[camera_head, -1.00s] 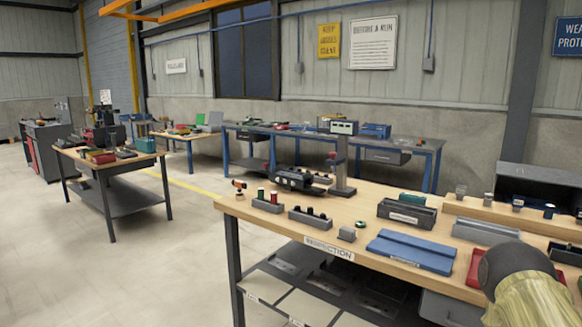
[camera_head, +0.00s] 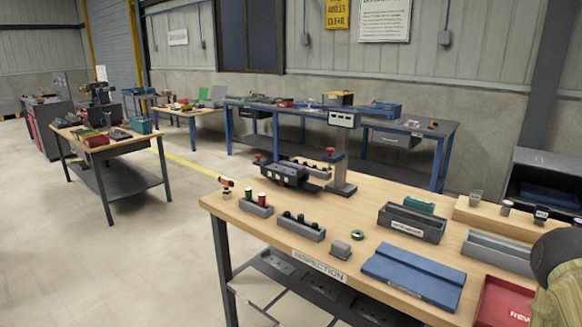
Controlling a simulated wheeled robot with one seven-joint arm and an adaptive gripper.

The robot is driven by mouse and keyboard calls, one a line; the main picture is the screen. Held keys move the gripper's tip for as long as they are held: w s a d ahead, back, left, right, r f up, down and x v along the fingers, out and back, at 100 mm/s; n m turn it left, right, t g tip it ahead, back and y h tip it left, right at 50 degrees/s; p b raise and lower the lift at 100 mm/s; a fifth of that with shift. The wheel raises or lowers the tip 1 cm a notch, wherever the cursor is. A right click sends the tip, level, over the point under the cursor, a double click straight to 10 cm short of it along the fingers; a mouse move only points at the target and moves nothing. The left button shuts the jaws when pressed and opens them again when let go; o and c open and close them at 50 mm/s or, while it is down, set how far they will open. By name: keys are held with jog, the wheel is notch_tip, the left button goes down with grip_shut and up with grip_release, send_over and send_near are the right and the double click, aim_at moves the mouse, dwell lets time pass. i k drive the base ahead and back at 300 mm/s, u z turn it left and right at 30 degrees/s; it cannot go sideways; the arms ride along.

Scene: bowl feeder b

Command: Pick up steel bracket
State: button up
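No part that I can clearly tell as the steel bracket shows in the head view. A small grey metal block (camera_head: 340,251) sits near the front edge of the inspection bench (camera_head: 225,203), left of the blue mat (camera_head: 413,275); I cannot tell whether it is the bracket. Small metal parts, including one (camera_head: 475,197), stand on a raised wooden ledge at the right; they are too small to identify. My gripper is not in view.
A grey fixture (camera_head: 284,174), post (camera_head: 340,165), dark bin (camera_head: 410,223), grey tray (camera_head: 498,252) and red tray (camera_head: 505,303) occupy the bench. An unidentified dark rounded shape (camera_head: 562,258) with a tan part covers the right corner. Open floor (camera_head: 100,260) lies left.

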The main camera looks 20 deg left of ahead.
aim_at(269, 162)
jog(key=u, duration=0.55)
jog(key=i, duration=0.85)
jog(key=u, duration=0.65)
